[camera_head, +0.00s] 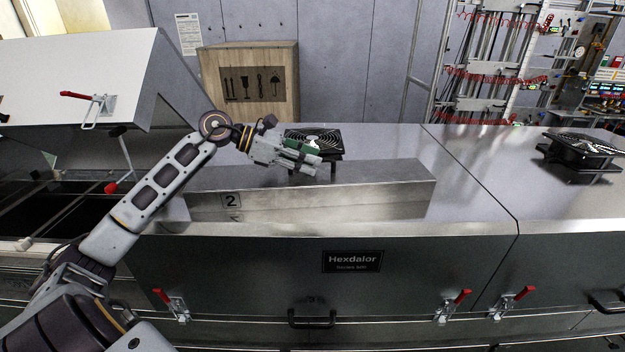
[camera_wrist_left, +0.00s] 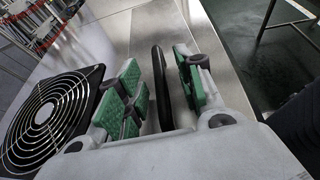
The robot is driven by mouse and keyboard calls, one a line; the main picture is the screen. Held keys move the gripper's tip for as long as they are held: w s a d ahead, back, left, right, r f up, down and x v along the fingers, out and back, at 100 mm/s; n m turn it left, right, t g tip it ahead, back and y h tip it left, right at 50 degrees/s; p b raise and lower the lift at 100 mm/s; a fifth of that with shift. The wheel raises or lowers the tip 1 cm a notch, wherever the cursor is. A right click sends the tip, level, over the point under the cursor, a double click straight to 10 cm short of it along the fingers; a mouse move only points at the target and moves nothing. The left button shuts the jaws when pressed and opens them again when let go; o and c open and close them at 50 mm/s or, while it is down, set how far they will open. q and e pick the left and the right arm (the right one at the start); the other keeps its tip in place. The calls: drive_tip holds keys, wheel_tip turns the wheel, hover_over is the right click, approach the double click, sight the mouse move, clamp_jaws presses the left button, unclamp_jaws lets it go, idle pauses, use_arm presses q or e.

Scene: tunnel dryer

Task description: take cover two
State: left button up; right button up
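Cover two (camera_head: 330,207) is a long grey metal box-shaped cover with a "2" label (camera_head: 231,200) on its front face. It sits on top of the machine. My left gripper (camera_head: 308,160) is just above its top, pointing right. In the left wrist view, the green-padded fingers (camera_wrist_left: 160,90) are apart, with a black bar-like handle (camera_wrist_left: 160,85) between them. The handle is nearer the left finger, and a gap shows to the right finger. I cannot tell whether either pad touches it. My right gripper is not in view.
A black fan (camera_head: 315,140) stands just behind the gripper; it also shows in the left wrist view (camera_wrist_left: 48,118). Another fan (camera_head: 582,152) is at the far right. A raised lid (camera_head: 80,75) stands at left over an open bay. A wooden crate (camera_head: 250,85) is behind.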

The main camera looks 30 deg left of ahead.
use_arm(q)
clamp_jaws()
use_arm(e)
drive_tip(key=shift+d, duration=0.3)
use_arm(q)
drive_tip(key=shift+r, duration=0.15)
